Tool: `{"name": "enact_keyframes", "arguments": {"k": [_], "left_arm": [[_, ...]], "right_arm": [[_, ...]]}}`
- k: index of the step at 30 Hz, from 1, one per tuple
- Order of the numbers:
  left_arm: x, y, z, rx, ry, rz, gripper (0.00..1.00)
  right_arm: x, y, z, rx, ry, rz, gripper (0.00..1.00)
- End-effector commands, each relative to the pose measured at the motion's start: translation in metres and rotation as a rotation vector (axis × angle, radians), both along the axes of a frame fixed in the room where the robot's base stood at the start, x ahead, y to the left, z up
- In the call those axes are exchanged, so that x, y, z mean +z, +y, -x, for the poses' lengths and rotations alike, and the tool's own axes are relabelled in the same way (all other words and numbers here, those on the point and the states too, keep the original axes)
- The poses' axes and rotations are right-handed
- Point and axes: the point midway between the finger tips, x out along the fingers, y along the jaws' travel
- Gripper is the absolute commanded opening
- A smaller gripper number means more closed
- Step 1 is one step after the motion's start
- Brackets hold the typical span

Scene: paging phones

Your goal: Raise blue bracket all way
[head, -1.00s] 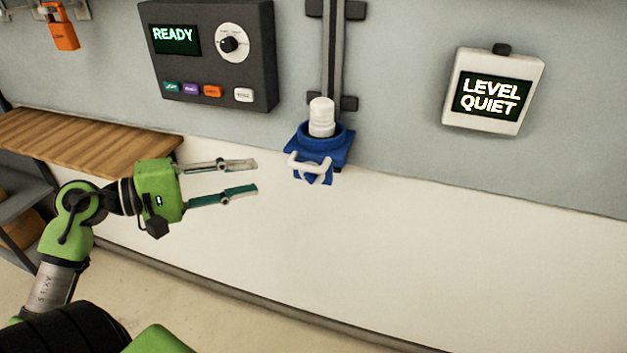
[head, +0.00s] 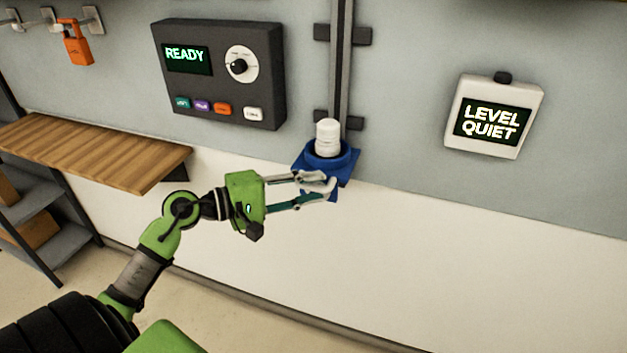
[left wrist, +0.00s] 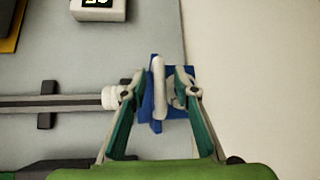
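The blue bracket (head: 343,168) sits at the lower end of a vertical rail on the wall, with a white handle in front. A white cylinder (head: 327,138) stands in its ring. My left gripper (head: 322,188) is at the handle, its fingers partly covering it. In the left wrist view, the bracket (left wrist: 147,106) lies beyond the fingers of my left gripper (left wrist: 160,82). The handle (left wrist: 158,80) lies between the fingertips, with gaps visible beside it, so the gripper looks open. My right gripper is not in view.
The grey rail (head: 341,70) runs up the wall above the bracket. A dark control panel (head: 215,85) reading READY is left of it; a white display (head: 492,120) reading LEVEL QUIET is right. A wooden shelf (head: 90,150) juts out at left.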

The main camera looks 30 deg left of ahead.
Motion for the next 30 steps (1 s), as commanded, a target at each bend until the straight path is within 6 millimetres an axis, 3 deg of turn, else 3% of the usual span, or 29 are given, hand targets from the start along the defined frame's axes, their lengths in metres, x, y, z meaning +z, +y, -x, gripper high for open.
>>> {"name": "enact_keyframes", "arguments": {"k": [12,15,16,25,30], "left_arm": [[-0.002,-0.005,-0.007,0.0,0.0,-0.001,0.28],[-0.002,-0.004,-0.007,0.0,0.0,-0.001,0.02],[-0.002,-0.005,-0.007,0.0,0.0,-0.001,0.0],[0.002,-0.003,-0.006,-0.002,0.001,-0.004,0.0],[0.022,0.004,-0.007,0.0,-0.006,-0.006,0.0]], "right_arm": [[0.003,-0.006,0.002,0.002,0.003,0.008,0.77],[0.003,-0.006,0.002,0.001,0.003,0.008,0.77],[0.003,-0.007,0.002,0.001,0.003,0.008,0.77],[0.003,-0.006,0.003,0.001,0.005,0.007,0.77],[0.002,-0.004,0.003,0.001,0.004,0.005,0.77]]}}
